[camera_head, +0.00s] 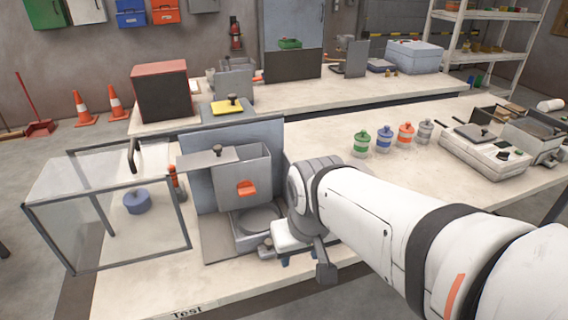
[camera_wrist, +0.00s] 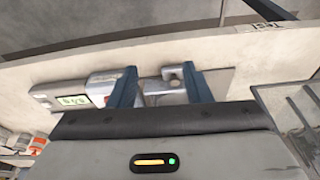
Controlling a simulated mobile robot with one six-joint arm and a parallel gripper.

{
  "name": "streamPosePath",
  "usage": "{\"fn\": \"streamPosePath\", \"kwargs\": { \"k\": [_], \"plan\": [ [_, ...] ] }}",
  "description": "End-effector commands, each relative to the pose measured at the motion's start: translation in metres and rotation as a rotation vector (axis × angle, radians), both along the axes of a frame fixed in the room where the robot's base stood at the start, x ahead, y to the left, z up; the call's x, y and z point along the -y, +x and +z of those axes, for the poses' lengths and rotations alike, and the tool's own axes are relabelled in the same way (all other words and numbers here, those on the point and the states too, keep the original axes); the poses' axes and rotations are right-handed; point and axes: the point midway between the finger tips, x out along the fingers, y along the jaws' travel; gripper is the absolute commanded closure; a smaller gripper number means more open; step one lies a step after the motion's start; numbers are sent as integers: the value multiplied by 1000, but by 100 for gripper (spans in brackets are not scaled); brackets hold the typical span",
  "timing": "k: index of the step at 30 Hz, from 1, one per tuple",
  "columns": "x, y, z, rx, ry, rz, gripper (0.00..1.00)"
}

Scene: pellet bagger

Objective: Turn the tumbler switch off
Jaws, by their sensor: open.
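The bagger (camera_head: 236,172) stands on the near table, a grey hopper with an orange flap above a round pan (camera_head: 257,219). A small grey fitting (camera_head: 266,246) at its front base looks like the tumbler switch. In the wrist view a similar grey fitting (camera_wrist: 173,73) lies between my blue fingertips, close to the right one. I cannot tell which way its lever points, or whether a finger touches it. My gripper (camera_wrist: 160,74) is open and empty, reaching over the front of the machine. In the head view my wrist hides most of the gripper (camera_head: 288,260).
A clear framed guard (camera_head: 108,205) stands open at left, with a blue lidded pot (camera_head: 137,201) behind its panel. A unit with a lit green display (camera_wrist: 70,101) is left of my fingers. Several coloured jars (camera_head: 384,138) and a grey instrument (camera_head: 485,150) stand at right.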

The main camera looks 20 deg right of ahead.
Motion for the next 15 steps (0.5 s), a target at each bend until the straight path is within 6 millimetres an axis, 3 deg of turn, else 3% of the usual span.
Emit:
{"fn": "streamPosePath", "kwargs": {
  "k": [5,11,15],
  "plan": [
    [21,27,7,-45,89,-254,41],
    [63,91,9,-154,299,-888,40],
    [105,133,1,-237,441,-1337,40]
  ]
}}
